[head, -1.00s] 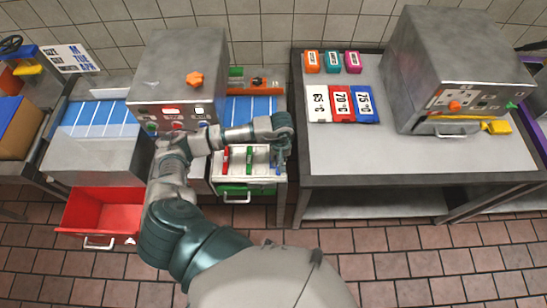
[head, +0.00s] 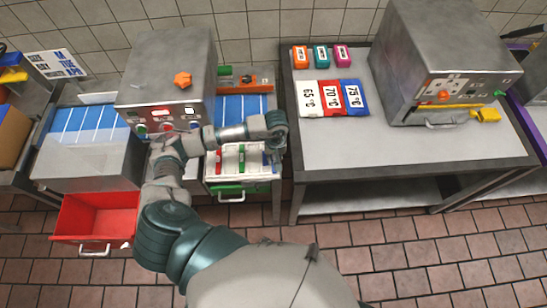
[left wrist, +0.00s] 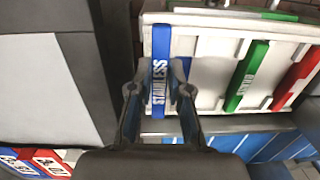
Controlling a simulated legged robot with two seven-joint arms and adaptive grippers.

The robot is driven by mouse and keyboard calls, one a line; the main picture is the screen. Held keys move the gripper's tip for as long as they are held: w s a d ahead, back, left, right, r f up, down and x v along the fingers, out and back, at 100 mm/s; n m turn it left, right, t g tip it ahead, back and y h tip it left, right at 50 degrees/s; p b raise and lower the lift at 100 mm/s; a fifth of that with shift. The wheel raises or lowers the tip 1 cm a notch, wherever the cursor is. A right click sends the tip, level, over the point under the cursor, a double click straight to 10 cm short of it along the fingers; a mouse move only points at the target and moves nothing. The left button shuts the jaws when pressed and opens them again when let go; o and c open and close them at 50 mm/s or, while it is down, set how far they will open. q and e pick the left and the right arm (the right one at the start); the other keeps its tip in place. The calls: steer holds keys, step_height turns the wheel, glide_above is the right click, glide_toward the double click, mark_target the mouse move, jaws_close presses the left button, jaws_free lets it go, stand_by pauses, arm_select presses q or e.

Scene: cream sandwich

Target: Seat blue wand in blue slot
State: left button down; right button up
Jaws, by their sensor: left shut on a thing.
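My left gripper (head: 276,156) is over the right end of a white tray (head: 240,177). In the left wrist view its two fingers (left wrist: 160,95) are shut on a blue wand (left wrist: 159,60) lettered STAINLESS. The wand looks nearer the camera than the tray (left wrist: 207,97), along the tray's end. A blue strip (left wrist: 183,69), likely the blue slot, shows beside it, partly behind a finger. A green wand (left wrist: 246,76) and a red wand (left wrist: 297,78) lie in the tray farther along. Whether the blue wand touches the tray is unclear. My right gripper is out of view.
A steel machine (head: 168,80) with an orange knob stands behind my left arm. A red drawer (head: 97,220) is open at the left. A grey table (head: 400,155) stands close right of the tray, with temperature cards (head: 331,97) and another machine (head: 440,70).

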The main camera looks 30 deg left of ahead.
arm_select(q)
steer(key=shift+a, duration=0.2)
steer(key=shift+a+f, duration=0.1)
steer(key=shift+a, duration=0.3)
steer(key=shift+a+f+b, duration=0.15)
steer(key=shift+a+b, duration=0.3)
steer(key=shift+a, duration=0.9)
steer(key=shift+d, duration=0.25)
steer(key=shift+a+r+b, duration=0.15)
steer(key=shift+r+b, duration=0.05)
steer(key=shift+b, duration=0.15)
steer(key=shift+a, duration=0.25)
steer(key=shift+s+a+f, duration=0.1)
steer(key=shift+a, duration=0.4)
steer(key=shift+a+h, duration=0.2)
steer(key=shift+h, duration=0.1)
steer(key=shift+d, duration=0.1)
steer(key=shift+d+f+b, duration=0.2)
steer(key=shift+d+b, duration=0.1)
steer(key=shift+d, duration=0.15)
steer(key=shift+f+b, duration=0.3)
steer(key=shift+a, duration=0.3)
steer(key=shift+r, duration=0.25)
steer(key=shift+d, duration=0.2)
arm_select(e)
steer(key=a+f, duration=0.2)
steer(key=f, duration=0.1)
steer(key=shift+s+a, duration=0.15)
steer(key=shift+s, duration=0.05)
